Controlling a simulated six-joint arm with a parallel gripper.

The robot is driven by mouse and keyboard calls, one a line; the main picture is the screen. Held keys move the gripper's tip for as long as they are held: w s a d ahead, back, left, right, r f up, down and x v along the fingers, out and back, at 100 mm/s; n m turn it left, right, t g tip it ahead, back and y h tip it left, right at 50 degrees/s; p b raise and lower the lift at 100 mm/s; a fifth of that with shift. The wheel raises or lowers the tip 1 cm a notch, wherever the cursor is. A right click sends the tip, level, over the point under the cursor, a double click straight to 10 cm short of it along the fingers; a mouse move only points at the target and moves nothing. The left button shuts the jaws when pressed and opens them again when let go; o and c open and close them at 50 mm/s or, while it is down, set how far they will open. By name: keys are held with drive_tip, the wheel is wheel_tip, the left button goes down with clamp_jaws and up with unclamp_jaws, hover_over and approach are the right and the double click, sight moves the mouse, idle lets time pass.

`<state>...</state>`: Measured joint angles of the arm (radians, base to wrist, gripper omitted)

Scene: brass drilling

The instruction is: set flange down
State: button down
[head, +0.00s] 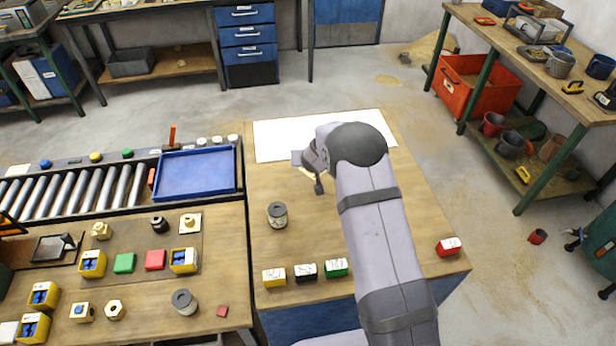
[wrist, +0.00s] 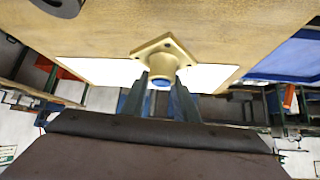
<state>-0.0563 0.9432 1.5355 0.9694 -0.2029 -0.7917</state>
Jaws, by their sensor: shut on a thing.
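My gripper (head: 309,177) is over the middle table, near the front edge of a white sheet (head: 276,141). It is shut on a brass flange (wrist: 164,57). In the wrist view the two dark fingers (wrist: 162,88) grip the flange's round neck from both sides. The flange's square plate with corner holes points away from the gripper. In the head view only a small brass sliver of the flange (head: 307,174) shows; the gripper hides the rest. I cannot tell whether the plate touches the table.
A grey cylinder (head: 277,215) stands left of the gripper on the middle table (head: 290,245). Yellow, black and green blocks line its front edge; a red block (head: 448,246) sits at front right. A blue tray (head: 197,174) lies to the left. Wood around the gripper is clear.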

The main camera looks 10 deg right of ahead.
drive_tip(key=shift+n+y, duration=0.6)
drive_tip(key=shift+n, duration=0.1)
drive_tip(key=w+r, duration=0.1)
drive_tip(key=w, duration=0.1)
drive_tip(key=w+r, duration=0.1)
drive_tip(key=r, duration=0.1)
drive_tip(key=shift+w+a+r, duration=0.1)
drive_tip(key=shift+w, duration=0.3)
drive_tip(key=shift+a, duration=0.1)
drive_tip(key=shift+a, duration=0.1)
drive_tip(key=shift+a, duration=0.2)
drive_tip(key=shift+s+a+n, duration=0.1)
drive_tip(key=shift+a+n, duration=0.15)
drive_tip(key=shift+n, duration=0.05)
